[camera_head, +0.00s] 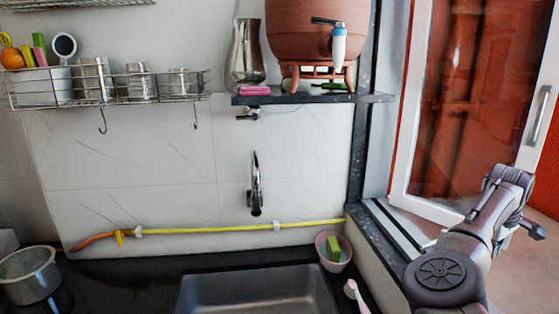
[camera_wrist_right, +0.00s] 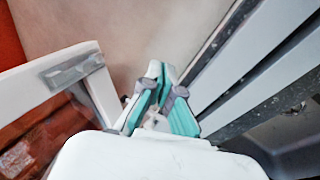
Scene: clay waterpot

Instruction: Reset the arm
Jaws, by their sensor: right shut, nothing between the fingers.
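My right arm (camera_head: 465,245) rises at the lower right of the head view, in front of the open window. In the right wrist view my right gripper (camera_wrist_right: 161,72) has its teal-padded fingers together at the tips, with nothing between them. It points toward a pale surface and touches nothing that I can see. My left arm and left gripper are not in view.
A white-framed window (camera_head: 408,120) stands close to my right arm; its frame also shows in the wrist view (camera_wrist_right: 95,85). A clay waterpot (camera_head: 300,45) stands on a dark shelf (camera_head: 380,98). Below are a sink (camera_head: 255,290), a pink tub (camera_head: 322,256) and a metal pot (camera_head: 30,280).

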